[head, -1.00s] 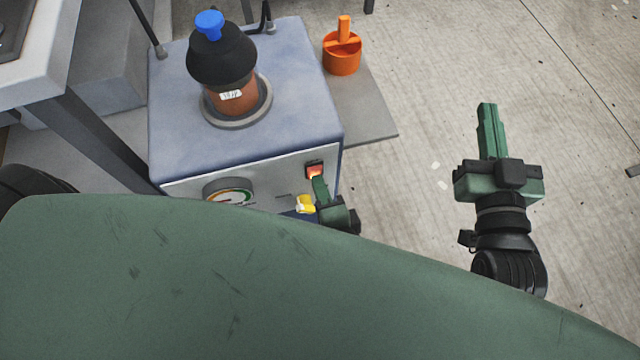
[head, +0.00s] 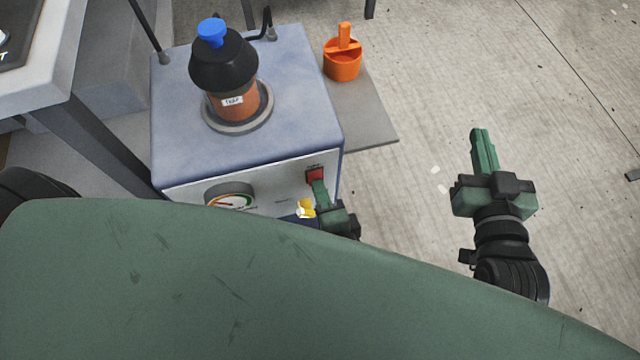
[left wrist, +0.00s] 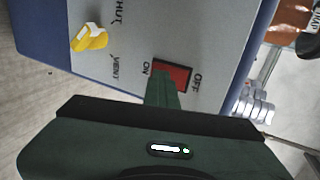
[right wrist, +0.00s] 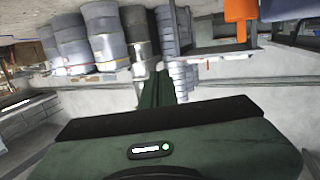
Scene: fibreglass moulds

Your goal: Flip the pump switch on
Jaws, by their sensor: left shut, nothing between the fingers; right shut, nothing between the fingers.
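The pump switch (head: 316,175) is a red rocker in a dark frame on the upright front panel of the blue-grey pump box (head: 295,75). In the left wrist view the switch (left wrist: 175,76) has ON lettered at its left and OFF at its right. My left gripper (head: 318,187) is shut and empty, its fingertips at the switch. In the left wrist view the fingertips (left wrist: 162,78) cover part of the ON end; I cannot tell whether they touch or press it. My right gripper (head: 478,133) is shut and empty, over open floor at the right.
A yellow valve handle (head: 306,208) is close to my left gripper, with a round gauge (head: 229,196) further left. A dark pot with a blue cap (head: 224,65) stands on the box. An orange holder (head: 342,62) is behind right. The floor at right is open.

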